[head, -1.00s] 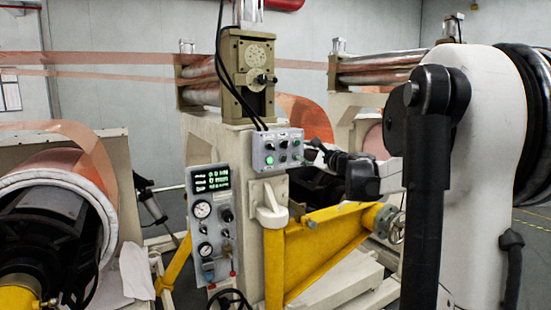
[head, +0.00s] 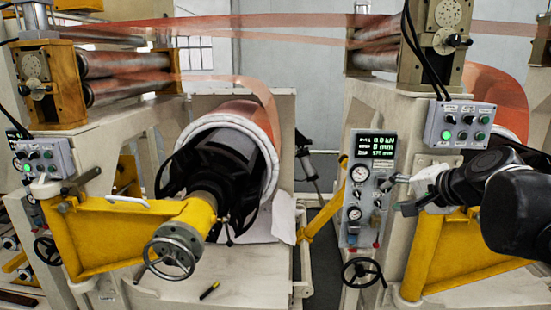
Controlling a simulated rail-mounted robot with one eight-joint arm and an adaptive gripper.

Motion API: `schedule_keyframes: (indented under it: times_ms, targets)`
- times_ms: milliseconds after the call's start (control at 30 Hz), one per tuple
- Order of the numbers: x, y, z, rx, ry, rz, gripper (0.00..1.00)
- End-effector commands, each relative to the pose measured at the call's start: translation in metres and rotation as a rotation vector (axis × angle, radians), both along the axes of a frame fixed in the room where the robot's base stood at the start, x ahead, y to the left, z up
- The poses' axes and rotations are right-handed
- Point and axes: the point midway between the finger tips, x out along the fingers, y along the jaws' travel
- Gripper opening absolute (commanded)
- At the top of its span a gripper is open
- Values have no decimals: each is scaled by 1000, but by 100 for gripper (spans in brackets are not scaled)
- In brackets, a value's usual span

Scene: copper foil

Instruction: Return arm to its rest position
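My arm comes in from the right edge, with its dark wrist (head: 482,185) in front of the right machine. My gripper (head: 402,195) points left, beside the right edge of the gauge panel (head: 361,235). It is small and overlaps the panel fittings, so its finger opening is unclear.
A button box (head: 460,125) sits just above my wrist. Yellow swing arms (head: 440,255) (head: 120,235) stand at right and left. A handwheel (head: 170,255) juts out in front. A copper foil roll (head: 245,125) is behind.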

Motion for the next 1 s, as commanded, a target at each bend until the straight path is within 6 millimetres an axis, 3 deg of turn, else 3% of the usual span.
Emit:
schedule_keyframes:
  times_ms: [33, 200, 333, 500, 700, 1000]
  targets:
    - [-19, 18, -14, -67, 22, 51, 33]
    - [-81, 55, -58, -320, 93, 216, 33]
    - [-128, 70, -93, -514, 138, 341, 33]
    - [-176, 75, -129, -733, 182, 473, 33]
    - [-202, 71, -150, -868, 206, 549, 33]
    - [-205, 70, -152, -888, 211, 558, 33]
